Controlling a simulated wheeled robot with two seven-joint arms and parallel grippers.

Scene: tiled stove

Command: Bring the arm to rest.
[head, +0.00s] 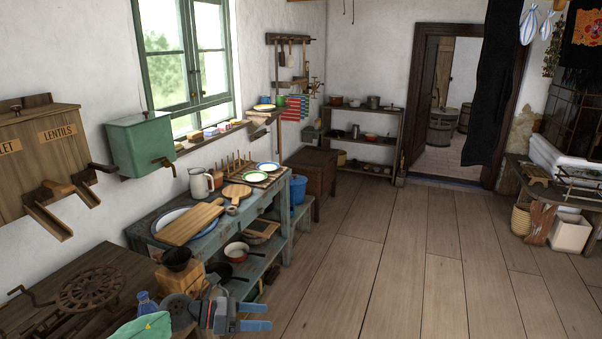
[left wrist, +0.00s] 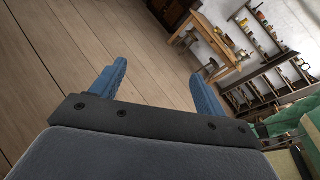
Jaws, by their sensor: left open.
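My left gripper (head: 256,317) is low in the head view, left of the middle, in front of the work tables. Its two blue fingers are apart and point to the right. In the left wrist view the gripper (left wrist: 158,82) shows its two blue fingers spread, with nothing between them but distant floor and furniture. My right gripper is not in either view.
A blue-grey bench (head: 212,237) holds boards, plates and a jug. The plank floor (head: 400,270) to the right is clear.

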